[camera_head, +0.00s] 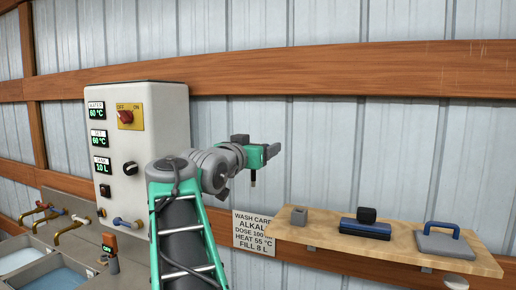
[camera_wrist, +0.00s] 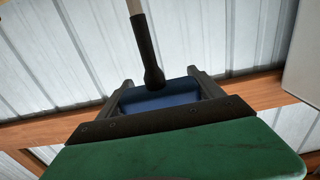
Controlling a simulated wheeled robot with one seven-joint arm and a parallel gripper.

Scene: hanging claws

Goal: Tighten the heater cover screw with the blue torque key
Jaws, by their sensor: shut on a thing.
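My gripper (camera_head: 272,151) is held out in front of the wall, right of the control cabinet and above the shelf's left end. In the wrist view, my gripper (camera_wrist: 163,86) is shut on the blue torque key (camera_wrist: 165,99). Its blue body sits between the two grey fingers, and a black shaft (camera_wrist: 147,45) with a pale end extends from it. In the head view a thin dark shaft with a brass-coloured tip (camera_head: 252,179) hangs below my gripper; the blue part is hidden there. I cannot make out the heater cover screw.
The white control cabinet (camera_head: 164,105) has displays and knobs, with a blue-handled fitting (camera_head: 128,223) low down. Basins and taps stand lower left.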

